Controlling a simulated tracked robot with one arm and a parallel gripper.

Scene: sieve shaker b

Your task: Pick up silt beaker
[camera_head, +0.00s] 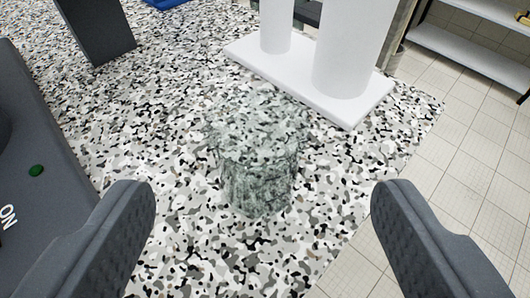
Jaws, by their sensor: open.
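A clear glass beaker (258,160) stands upright on the speckled black, white and grey countertop, near the middle of the view. The counter's pattern shows through it, so its rim and contents are hard to make out. No silt label can be seen on it. My gripper (262,198) is open, with one dark grey finger at the lower left and one at the lower right. The beaker appears between and ahead of the fingers, and neither finger touches it.
A white base with two white cylinders (345,50) stands just behind the beaker. A dark machine (40,190) with a green button and "ON" lettering is at the left. A dark panel (98,28) stands at the upper left. The counter (180,240) ends at the right, above a tiled floor (455,190).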

